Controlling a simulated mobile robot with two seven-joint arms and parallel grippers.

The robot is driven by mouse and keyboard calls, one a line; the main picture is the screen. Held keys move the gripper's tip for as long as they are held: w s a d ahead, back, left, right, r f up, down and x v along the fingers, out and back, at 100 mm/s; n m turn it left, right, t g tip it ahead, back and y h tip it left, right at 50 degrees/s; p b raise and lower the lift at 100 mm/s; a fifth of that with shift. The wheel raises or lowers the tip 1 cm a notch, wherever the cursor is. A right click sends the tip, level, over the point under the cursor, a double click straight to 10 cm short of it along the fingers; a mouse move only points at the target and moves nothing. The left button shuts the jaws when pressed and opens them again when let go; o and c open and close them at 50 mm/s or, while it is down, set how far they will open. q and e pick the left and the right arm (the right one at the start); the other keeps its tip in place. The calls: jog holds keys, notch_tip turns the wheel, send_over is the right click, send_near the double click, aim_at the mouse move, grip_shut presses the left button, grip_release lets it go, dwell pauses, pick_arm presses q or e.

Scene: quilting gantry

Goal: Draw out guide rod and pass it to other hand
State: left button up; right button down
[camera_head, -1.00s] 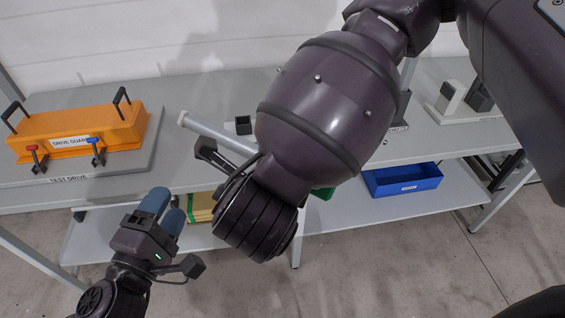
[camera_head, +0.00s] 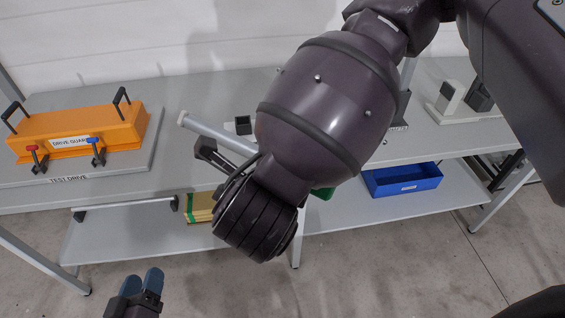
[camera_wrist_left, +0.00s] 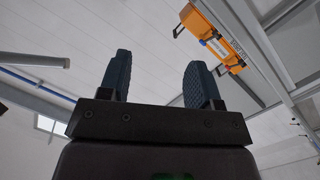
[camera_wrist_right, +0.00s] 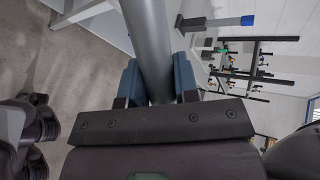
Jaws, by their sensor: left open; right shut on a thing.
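The guide rod (camera_wrist_right: 147,40) is a thick grey bar. In the right wrist view my right gripper (camera_wrist_right: 157,82) is shut on it, and the rod runs up between the fingers out of the picture. In the head view a length of the rod (camera_head: 217,134) sticks out to the left from behind my right arm, which hides the right fingers. My left gripper (camera_head: 142,284) is at the bottom edge of the head view, apart from the rod. In the left wrist view its fingers (camera_wrist_left: 158,82) are spread with nothing between them.
An orange drive guard (camera_head: 85,132) with black handles and red and blue clamps sits on the bench at left. A blue bin (camera_head: 402,180) is on the lower shelf at right. A small black block (camera_head: 243,125) stands on the bench. Floor before the bench is clear.

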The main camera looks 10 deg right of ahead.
pick_arm(q)
jog(key=s+a+f+m+g+y, duration=0.2)
jog(key=s+a+f+m+g, duration=0.1)
jog(key=f, duration=0.6)
jog(key=shift+a+f+m+g, duration=0.2)
jog(key=shift+a+m+g, duration=0.45)
jog(key=shift+m+g, duration=0.35)
